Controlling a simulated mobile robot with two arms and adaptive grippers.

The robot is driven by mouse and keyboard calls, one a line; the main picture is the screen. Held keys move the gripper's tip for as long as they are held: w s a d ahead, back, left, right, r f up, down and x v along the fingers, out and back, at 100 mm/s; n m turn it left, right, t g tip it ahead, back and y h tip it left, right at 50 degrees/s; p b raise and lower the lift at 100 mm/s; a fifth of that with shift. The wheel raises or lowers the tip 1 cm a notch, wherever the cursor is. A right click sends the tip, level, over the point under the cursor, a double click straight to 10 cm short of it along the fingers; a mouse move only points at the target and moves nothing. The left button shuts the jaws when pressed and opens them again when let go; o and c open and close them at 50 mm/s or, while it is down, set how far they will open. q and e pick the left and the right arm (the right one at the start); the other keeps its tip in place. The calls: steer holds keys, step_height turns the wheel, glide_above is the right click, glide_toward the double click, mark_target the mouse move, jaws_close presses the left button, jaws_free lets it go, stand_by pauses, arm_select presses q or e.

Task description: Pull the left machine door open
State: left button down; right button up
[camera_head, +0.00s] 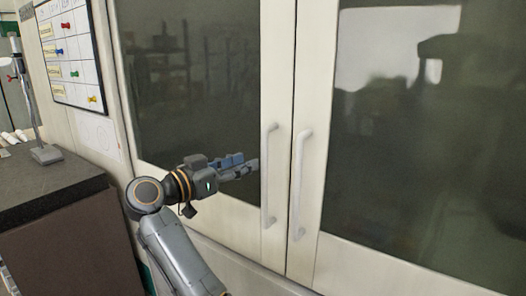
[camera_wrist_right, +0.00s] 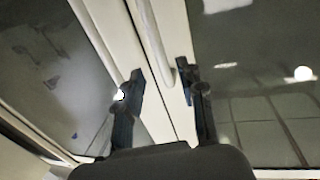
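The left machine door (camera_head: 200,80) is a pale frame around a dark glass pane, and it looks closed against the right door (camera_head: 420,150). Its upright white handle (camera_head: 268,175) is near the seam, beside the right door's handle (camera_head: 299,185). My right gripper (camera_head: 252,168) is just left of the left door's handle, pointing towards it. In the right wrist view, its two dark fingers (camera_wrist_right: 164,100) are spread apart. A pale handle bar (camera_wrist_right: 157,45) shows ahead in the gap between them; I cannot tell whether they touch it. My left gripper is not in view.
A dark-topped cabinet (camera_head: 50,185) stands at the left, with a grey stand (camera_head: 46,154) on it. The glass of both doors carries reflections.

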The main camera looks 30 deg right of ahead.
mark_target(262, 156)
steer(key=d, duration=0.3)
steer(key=w+d+p, duration=0.1)
steer(key=d, duration=0.2)
steer(key=shift+w+d+r, duration=0.1)
steer(key=shift+w+d, duration=0.05)
steer(key=shift+d, duration=0.05)
steer(key=shift+w+d, duration=0.15)
steer(key=shift+d, duration=0.5)
steer(key=shift+c, duration=0.4)
jaws_close()
